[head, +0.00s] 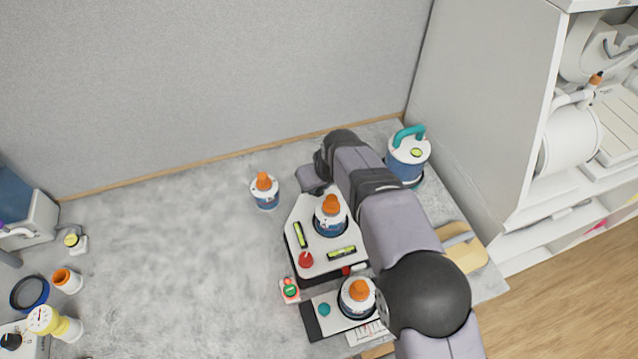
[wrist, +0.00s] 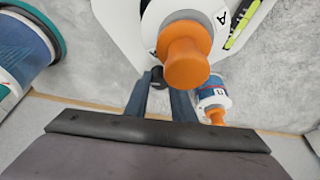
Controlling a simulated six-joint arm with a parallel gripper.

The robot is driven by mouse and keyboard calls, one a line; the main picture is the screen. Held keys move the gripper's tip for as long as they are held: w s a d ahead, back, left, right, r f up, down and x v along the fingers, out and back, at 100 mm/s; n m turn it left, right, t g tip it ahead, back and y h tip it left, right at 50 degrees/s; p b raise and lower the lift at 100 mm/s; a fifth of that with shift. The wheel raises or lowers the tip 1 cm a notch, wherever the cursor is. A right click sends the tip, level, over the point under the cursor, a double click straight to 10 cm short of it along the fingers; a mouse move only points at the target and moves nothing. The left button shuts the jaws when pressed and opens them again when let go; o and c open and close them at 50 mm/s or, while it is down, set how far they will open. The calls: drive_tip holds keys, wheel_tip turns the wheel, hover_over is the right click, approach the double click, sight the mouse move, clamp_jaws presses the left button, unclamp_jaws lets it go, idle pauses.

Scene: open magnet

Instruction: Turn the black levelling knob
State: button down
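The white levelling plate (head: 300,215) stands on the grey bench, partly hidden by my arm in the head view. Its underside edge shows in the wrist view, where a small black knob (wrist: 157,76) sits at the plate's corner. My gripper (wrist: 159,90) has its two blue-grey fingers apart, with the black knob between or just beyond their tips. Contact with the knob is not clear. In the head view the fingertips and the black knob are hidden behind my arm. A red knob (head: 306,260) is on the plate's near left corner.
An orange-topped canister (head: 331,215) and two spirit levels (head: 300,235) are on the plate. Another orange-topped pot (head: 265,192) stands behind it. A teal-handled jar (head: 408,160) is at the back right.

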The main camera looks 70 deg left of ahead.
drive_tip(key=shift+f+n+b, duration=0.1)
drive_tip(key=shift+n+b, duration=0.25)
drive_tip(key=shift+n, duration=0.05)
drive_tip(key=shift+w+n+g+b, duration=0.1)
drive_tip(key=shift+n+g+b, duration=0.3)
drive_tip(key=shift+n+b, duration=0.4)
drive_tip(key=shift+w+a+n+g, duration=0.1)
drive_tip(key=shift+n+g, duration=0.3)
drive_tip(key=shift+n, duration=0.6)
drive_tip(key=n, duration=0.1)
drive_tip(key=n+h+p, duration=0.1)
drive_tip(key=shift+r+n+g, duration=0.2)
drive_tip(key=shift+n+g, duration=0.2)
drive_tip(key=shift+a+r+n+p, duration=0.1)
drive_tip(key=shift+n+p, duration=0.4)
drive_tip(key=shift+p, duration=0.7)
drive_tip(key=shift+n+p, duration=0.4)
drive_tip(key=shift+p, duration=0.15)
drive_tip(key=c, duration=1.5)
unclamp_jaws()
drive_tip(key=shift+f, duration=0.2)
